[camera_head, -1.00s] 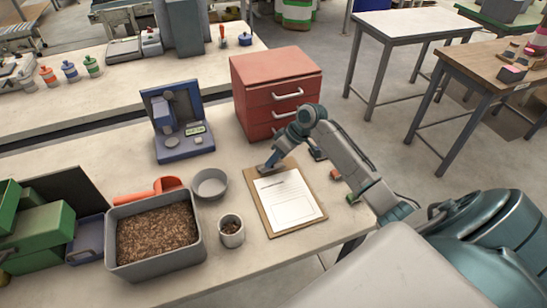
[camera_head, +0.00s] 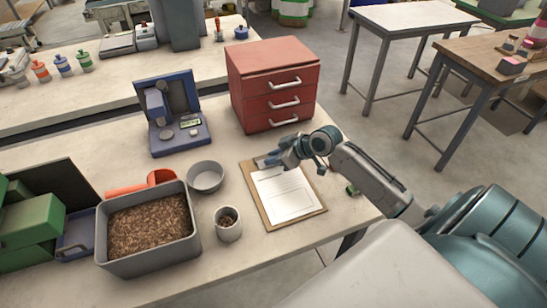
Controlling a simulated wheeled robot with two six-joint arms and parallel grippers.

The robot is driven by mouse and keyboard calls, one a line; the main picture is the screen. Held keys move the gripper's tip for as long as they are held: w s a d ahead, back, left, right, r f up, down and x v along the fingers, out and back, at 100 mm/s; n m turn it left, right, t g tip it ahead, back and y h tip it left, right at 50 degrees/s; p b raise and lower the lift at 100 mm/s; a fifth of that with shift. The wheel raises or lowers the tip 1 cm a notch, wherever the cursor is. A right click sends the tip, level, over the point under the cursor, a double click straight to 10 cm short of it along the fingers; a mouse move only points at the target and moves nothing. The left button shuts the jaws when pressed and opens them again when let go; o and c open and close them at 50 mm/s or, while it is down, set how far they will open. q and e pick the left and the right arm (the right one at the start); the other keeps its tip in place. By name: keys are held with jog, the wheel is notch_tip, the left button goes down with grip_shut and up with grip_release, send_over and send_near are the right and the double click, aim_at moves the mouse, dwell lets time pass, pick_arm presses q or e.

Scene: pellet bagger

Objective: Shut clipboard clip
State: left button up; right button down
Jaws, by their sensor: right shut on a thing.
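The brown clipboard (camera_head: 308,214) lies flat on the near bench with a white printed sheet (camera_head: 287,194) on it. Its metal clip (camera_head: 259,162) is at the far edge, partly hidden by my right gripper (camera_head: 272,159). My right gripper comes in from the right, low over that far edge, and is shut on the clip, though its fingers cover most of the contact. How far the clip is open is too small to tell. My left gripper is not in view.
A red drawer cabinet (camera_head: 272,85) and a blue scale-like device (camera_head: 180,135) stand behind the clipboard. A grey bin of pellets (camera_head: 150,255), a grey bowl (camera_head: 206,177) and a small cup (camera_head: 228,229) are to its left. A small green item (camera_head: 352,189) lies near the right edge.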

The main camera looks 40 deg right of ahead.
jog(key=shift+r, duration=0.1)
jog(key=c, duration=1.3)
grip_release()
jog(key=shift+s+d, duration=0.1)
jog(key=shift+s+d+r, duration=0.1)
jog(key=shift+s, duration=0.05)
jog(key=b+v, duration=0.1)
jog(key=v, duration=0.5)
jog(key=shift+s+d+r, duration=0.2)
jog(key=shift+s+r, duration=0.05)
jog(key=shift+s+d+r, duration=0.1)
jog(key=shift+s+r, duration=0.15)
jog(key=shift+s+d+r, duration=0.35)
jog(key=shift+s+r, duration=0.1)
jog(key=shift+s+d+r+p, duration=0.1)
jog(key=shift+s+r+p, duration=0.2)
jog(key=shift+s+r, duration=0.15)
